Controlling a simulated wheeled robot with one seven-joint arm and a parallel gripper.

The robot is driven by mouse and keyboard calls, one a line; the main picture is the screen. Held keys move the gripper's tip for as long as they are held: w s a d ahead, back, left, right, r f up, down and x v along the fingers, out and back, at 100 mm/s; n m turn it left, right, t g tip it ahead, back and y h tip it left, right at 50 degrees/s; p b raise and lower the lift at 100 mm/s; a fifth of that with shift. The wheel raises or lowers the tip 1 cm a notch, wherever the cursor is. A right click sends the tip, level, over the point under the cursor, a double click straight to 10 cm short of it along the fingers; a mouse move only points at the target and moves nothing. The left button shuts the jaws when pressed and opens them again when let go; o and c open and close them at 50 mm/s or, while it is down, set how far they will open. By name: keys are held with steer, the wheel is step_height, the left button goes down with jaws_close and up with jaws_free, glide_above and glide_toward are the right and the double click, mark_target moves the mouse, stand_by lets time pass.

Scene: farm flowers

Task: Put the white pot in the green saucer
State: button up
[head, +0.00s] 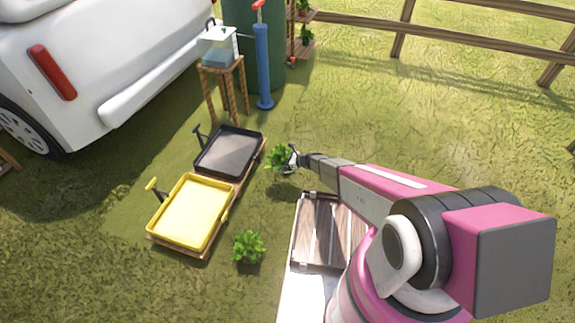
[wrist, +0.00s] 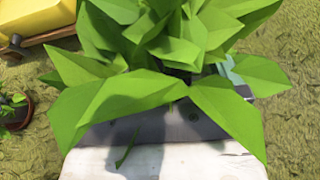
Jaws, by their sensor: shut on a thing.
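My gripper (head: 291,158) is shut on a leafy green plant (head: 279,156) and holds it above the grass, right of the black tray. In the wrist view the plant's broad leaves (wrist: 165,55) fill the upper middle and hide the fingertips. Its pot is hidden by the leaves and gripper, so I cannot tell its colour. I cannot make out a green saucer in either view.
Another potted plant (head: 247,247) stands on the grass. A slatted wooden surface (head: 324,231) lies below my arm. A white vehicle (head: 110,60) is upper left. Open grass lies right.

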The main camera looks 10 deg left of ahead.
steer(key=shift+w+d+f, duration=0.15)
steer(key=shift+w+f, duration=1.6)
steer(key=shift+w, duration=0.1)
steer(key=shift+w+d+f, duration=0.2)
steer(key=shift+w+f, duration=1.6)
steer(key=shift+w, duration=0.1)
steer(key=shift+w+d+f, duration=0.15)
steer(key=shift+w+f, duration=1.6)
steer(key=shift+w, duration=0.1)
steer(key=shift+f, duration=0.15)
steer(key=o, duration=0.8)
